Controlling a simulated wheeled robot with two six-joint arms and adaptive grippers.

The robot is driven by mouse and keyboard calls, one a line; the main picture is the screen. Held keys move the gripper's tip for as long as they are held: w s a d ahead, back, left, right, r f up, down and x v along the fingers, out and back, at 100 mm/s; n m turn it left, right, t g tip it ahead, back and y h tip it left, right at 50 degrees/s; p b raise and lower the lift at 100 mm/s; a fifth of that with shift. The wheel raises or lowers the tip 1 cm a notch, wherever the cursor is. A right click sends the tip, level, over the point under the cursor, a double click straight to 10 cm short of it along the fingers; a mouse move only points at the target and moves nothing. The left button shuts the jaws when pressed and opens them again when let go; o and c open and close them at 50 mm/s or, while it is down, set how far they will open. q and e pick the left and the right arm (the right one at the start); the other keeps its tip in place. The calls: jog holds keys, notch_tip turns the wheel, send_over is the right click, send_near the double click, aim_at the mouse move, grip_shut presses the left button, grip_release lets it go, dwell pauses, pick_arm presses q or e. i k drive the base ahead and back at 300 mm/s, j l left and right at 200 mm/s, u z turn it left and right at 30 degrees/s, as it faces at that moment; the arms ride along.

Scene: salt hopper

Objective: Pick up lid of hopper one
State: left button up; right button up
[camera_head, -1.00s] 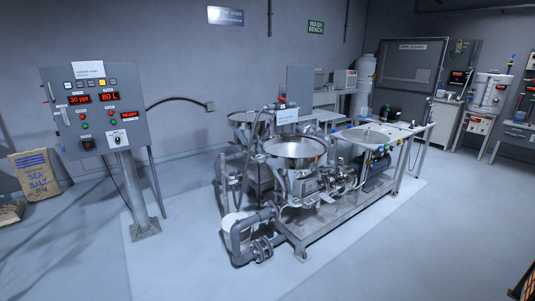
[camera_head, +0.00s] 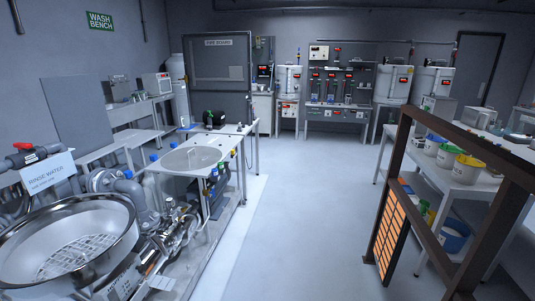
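A wide steel hopper (camera_head: 70,240) fills the lower left of the head view. Its top is open and a round grate shows inside. A flat, round, pale disc (camera_head: 192,160), which looks like a lid, lies on the metal side table (camera_head: 168,171) beyond the hopper. I cannot tell which hopper it belongs to. Neither of my grippers is in view.
Pipes and a pump (camera_head: 178,235) stand beside the hopper. A dark frame with an orange grille (camera_head: 391,226) is close on the right, before a bench with several tubs (camera_head: 465,167). Open floor (camera_head: 310,210) runs between them.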

aim_at(195, 158)
jog(key=i+l, duration=0.1)
jog(key=i, duration=0.45)
jog(key=i+l+u, duration=0.1)
jog(key=i, duration=0.45)
jog(key=i+l, duration=0.15)
jog(key=i, duration=0.4)
jog(key=i+u, duration=0.45)
jog(key=i+l+u, duration=0.2)
jog(key=u, duration=0.25)
jog(key=i+l+u, duration=0.25)
jog(key=u, duration=0.2)
jog(key=i+l+u, duration=0.25)
jog(key=u, duration=0.2)
jog(key=i+l+u, duration=0.1)
jog(key=l+u, duration=0.35)
jog(key=i+l+u, duration=0.1)
jog(key=l, duration=0.15)
jog(key=l+u, duration=0.1)
jog(key=l, duration=0.2)
jog(key=i, duration=0.05)
